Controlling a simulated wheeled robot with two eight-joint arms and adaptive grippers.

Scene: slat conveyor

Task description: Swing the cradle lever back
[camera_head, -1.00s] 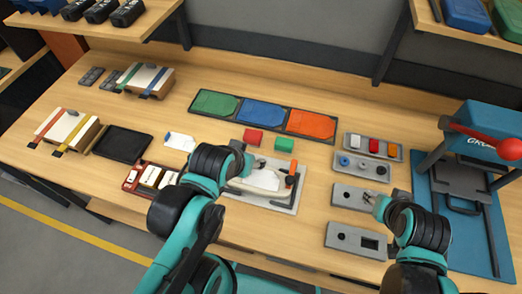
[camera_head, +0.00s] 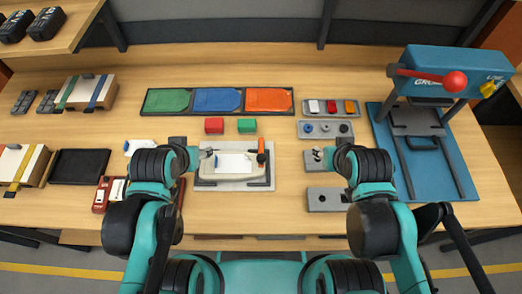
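The cradle (camera_head: 209,184) is a light grey plate near the front middle of the bench, with a white flat piece (camera_head: 234,163) lying in it. A lever with an orange-red grip (camera_head: 261,146) stands upright at the cradle's right side, with a dark lower part. My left gripper (camera_head: 209,153) is at the cradle's upper left corner, apart from the lever. My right gripper (camera_head: 319,156) is over a small grey fixture plate, to the right of the lever. Both grippers' fingers are too small to tell open from shut.
Red (camera_head: 214,125) and green (camera_head: 246,126) blocks lie behind the cradle. Beyond them is a tray (camera_head: 145,101) with green, blue and orange panels. A blue press (camera_head: 440,72) with a red-knobbed handle stands at right. Bare bench lies between the cradle and right-hand fixtures.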

